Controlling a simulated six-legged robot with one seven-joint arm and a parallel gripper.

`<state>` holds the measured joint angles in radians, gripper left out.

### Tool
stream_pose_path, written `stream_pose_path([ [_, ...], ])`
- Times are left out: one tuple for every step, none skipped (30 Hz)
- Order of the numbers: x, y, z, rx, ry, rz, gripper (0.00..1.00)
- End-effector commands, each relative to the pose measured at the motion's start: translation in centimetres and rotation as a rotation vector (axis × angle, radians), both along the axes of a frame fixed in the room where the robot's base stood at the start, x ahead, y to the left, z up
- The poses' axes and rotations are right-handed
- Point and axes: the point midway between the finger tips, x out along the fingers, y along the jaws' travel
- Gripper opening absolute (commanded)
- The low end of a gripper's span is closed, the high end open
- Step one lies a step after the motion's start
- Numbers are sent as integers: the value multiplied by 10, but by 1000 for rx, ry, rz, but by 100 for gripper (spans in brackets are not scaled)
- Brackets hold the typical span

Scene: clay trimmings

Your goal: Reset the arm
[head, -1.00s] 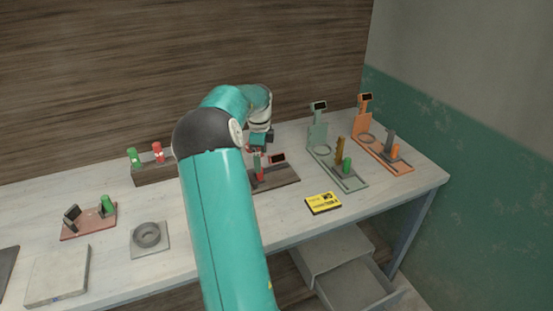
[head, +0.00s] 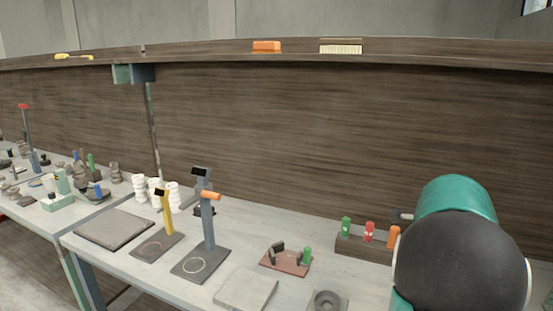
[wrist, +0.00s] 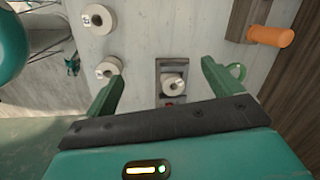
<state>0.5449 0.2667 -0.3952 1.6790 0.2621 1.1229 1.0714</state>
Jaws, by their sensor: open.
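My gripper (wrist: 160,88) shows in the wrist view with its two green fingers spread apart. No object is clamped between them. A pale round-topped piece (wrist: 173,83) on a small grey holder (wrist: 172,65) appears between the fingers from this viewpoint; its distance from them is unclear. In the head view only a teal and black part of my arm shows at the right edge, over the bench. The gripper itself is hidden or out of frame there.
In the head view a dark rack (head: 362,248) holds red, green and orange pieces beside my arm. A reddish stand (head: 286,260), a grey slab (head: 246,290) and upright gauges (head: 207,230) stand on the bench. A wooden wall shelf (head: 200,55) runs above.

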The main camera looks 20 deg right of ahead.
Motion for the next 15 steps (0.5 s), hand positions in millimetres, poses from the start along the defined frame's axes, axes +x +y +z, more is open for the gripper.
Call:
stream_pose_path([
  [6,23,10,-13,-19,84,91],
  [8,36,14,-21,-26,134,91],
  [11,52,19,-32,-38,201,91],
  [13,64,23,-43,-46,252,91],
  [14,76,26,-53,-54,302,91],
  [15,93,31,-66,-64,369,91],
  [15,105,34,-76,-72,420,91],
  [16,117,38,-89,-80,471,91],
  [15,133,41,-105,-90,539,91],
  [15,146,44,-118,-97,591,91],
  [14,157,46,-130,-104,640,91],
  [12,174,50,-147,-113,710,91],
  [10,185,51,-162,-119,761,91],
  [8,197,53,-177,-126,812,91],
  [5,212,55,-198,-135,881,91],
])
